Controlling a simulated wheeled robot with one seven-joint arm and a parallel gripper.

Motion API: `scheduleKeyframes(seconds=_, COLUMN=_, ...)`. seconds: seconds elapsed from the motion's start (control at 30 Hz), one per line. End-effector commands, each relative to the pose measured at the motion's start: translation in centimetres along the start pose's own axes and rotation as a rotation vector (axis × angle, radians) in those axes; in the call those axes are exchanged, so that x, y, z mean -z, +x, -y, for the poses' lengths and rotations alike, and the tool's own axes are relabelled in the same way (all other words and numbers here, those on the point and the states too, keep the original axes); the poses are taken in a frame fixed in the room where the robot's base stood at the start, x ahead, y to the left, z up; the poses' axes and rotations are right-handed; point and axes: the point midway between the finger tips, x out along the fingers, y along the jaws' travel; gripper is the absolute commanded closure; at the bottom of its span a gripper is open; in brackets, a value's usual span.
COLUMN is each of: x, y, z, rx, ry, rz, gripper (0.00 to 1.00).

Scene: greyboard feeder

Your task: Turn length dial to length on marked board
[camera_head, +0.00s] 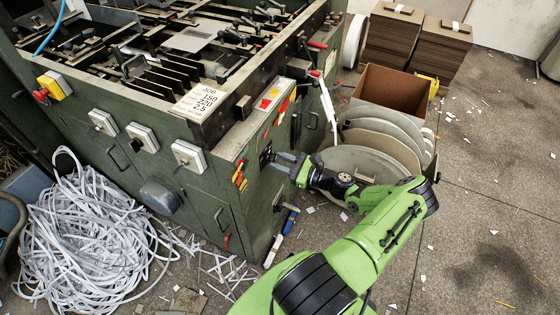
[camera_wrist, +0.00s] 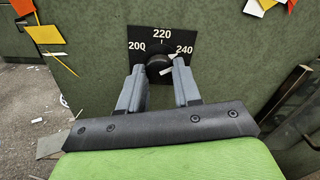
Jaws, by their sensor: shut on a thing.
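The length dial is a black round knob (camera_wrist: 157,64) on a black plate (camera_wrist: 135,36) on the green machine wall, with white numbers 200, 220 and 240. A white mark on the knob's right side points up and right, toward 240. My gripper (camera_wrist: 160,72) is at the knob, one grey finger on each side, shut on it. In the head view my gripper (camera_head: 276,160) reaches the front panel, and the fingers partly hide the dial. The marked board (camera_head: 200,99) lies on the machine's top edge with handwritten lines; they seem to read 320, 150, 220, 2.5.
Orange, red and white scraps (camera_head: 240,175) stick to the panel left of my gripper. A bin with round grey discs (camera_head: 365,160) stands close behind my arm. White strips (camera_head: 90,235) lie heaped at left.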

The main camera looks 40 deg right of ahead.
Motion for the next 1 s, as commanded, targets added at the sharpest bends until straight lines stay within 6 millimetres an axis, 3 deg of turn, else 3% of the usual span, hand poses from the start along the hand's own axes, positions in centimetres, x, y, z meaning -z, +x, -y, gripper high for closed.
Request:
scheduleKeyframes(seconds=0.5, x=0.19, y=-0.06, z=-0.06, rx=-0.001, ry=0.023, rz=-0.005, gripper=0.98)
scheduleKeyframes(seconds=0.53, x=0.19, y=-0.06, z=-0.06, rx=-0.001, ry=0.023, rz=-0.005, gripper=0.66)
scheduleKeyframes(seconds=0.7, x=0.13, y=-0.04, z=-0.05, rx=-0.001, ry=0.021, rz=-0.003, gripper=0.42)
scheduleKeyframes(seconds=1.0, x=0.06, y=-0.37, z=0.03, rx=0.001, ry=0.019, rz=-0.002, gripper=0.42)
